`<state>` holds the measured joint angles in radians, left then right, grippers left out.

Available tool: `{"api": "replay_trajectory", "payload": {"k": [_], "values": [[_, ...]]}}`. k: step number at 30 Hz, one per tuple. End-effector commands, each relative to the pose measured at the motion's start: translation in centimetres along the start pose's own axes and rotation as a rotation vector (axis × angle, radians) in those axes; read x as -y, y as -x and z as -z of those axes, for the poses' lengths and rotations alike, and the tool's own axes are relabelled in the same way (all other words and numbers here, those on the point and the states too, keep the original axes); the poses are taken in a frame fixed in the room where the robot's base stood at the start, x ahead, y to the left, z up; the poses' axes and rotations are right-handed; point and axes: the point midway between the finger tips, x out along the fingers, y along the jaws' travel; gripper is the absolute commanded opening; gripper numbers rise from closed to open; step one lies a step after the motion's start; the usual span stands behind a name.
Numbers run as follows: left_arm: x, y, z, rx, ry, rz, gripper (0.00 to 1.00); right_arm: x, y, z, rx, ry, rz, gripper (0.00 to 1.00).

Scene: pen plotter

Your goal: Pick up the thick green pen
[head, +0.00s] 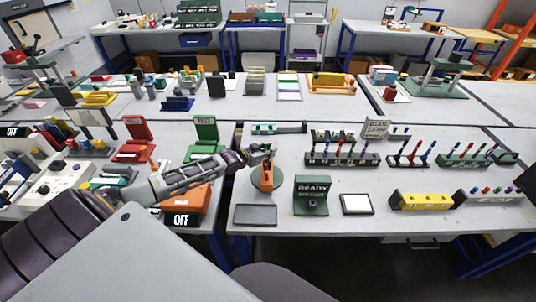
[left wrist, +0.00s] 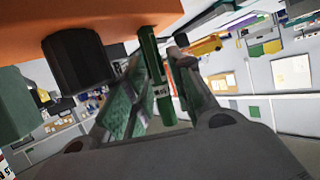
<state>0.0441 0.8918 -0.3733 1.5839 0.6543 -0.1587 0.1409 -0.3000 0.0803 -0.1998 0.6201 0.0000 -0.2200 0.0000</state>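A thick green pen (left wrist: 154,75) with a pale label shows in the left wrist view, running down from the edge of an orange part (left wrist: 200,14). My left gripper (left wrist: 155,62) has one finger on each side of the pen, with gaps visible beside it. The fingers look open, and I see no clear contact. In the head view my left gripper (head: 262,152) is just above the orange arm of a small device (head: 266,180) on a round green base. The pen cannot be made out there. My right gripper is not in view.
A black cylinder (left wrist: 78,60) is close to the left finger. A green READY stand (head: 311,196), a dark flat pad (head: 255,215) and a white-faced pad (head: 356,204) stand near the device. Racks of coloured pens (head: 342,158) are to the right. Clear tabletop lies between them.

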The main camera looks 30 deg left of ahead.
Motion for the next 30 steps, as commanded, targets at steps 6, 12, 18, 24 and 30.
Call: {"api": "replay_trajectory", "payload": {"k": [6,12,18,24,30], "values": [[0.0,0.0,0.0,0.000,0.000,0.000,0.00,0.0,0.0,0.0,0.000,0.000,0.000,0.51],[0.0,0.0,0.0,0.000,0.000,0.000,0.00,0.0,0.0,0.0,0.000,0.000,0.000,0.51],[0.0,0.1,0.1,0.000,0.000,0.000,0.00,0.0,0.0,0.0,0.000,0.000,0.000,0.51],[0.1,0.5,1.1,-0.001,-0.001,0.000,0.00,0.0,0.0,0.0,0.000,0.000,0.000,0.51],[0.3,1.4,3.3,-0.001,-0.002,-0.001,0.00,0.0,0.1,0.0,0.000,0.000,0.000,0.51]]}}
